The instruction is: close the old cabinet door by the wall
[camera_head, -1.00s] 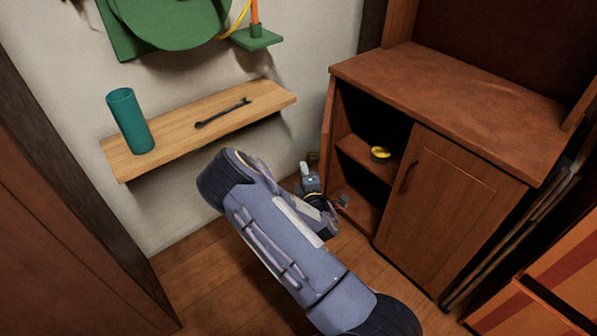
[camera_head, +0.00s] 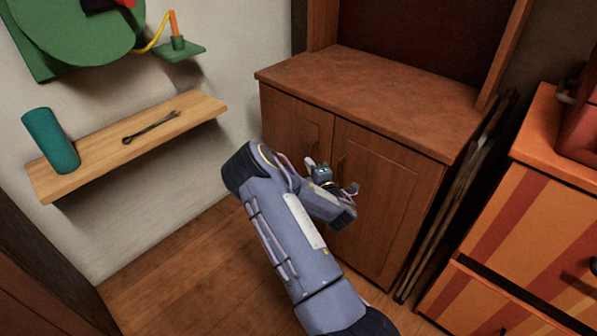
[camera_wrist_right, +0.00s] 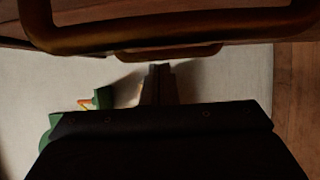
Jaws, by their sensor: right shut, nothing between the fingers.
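The brown wooden cabinet (camera_head: 375,90) stands in the corner by the wall. Its left door (camera_head: 290,122), nearest the wall, looks shut or nearly shut, level with the right door (camera_head: 385,195). My right gripper (camera_head: 324,175) is shut and empty, in front of the doors near their meeting edge. It hides part of the left door, and I cannot tell whether it touches it. In the right wrist view a curved handle (camera_wrist_right: 160,46) lies across the top, just beyond the shut fingers (camera_wrist_right: 158,82). My left gripper is not in view.
A wooden wall shelf (camera_head: 95,165) at left holds a teal cylinder (camera_head: 50,140) and a wrench (camera_head: 152,127). An orange striped drawer unit (camera_head: 530,235) stands at right, with thin boards (camera_head: 465,190) beside the cabinet. The floor (camera_head: 170,270) at lower left is clear.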

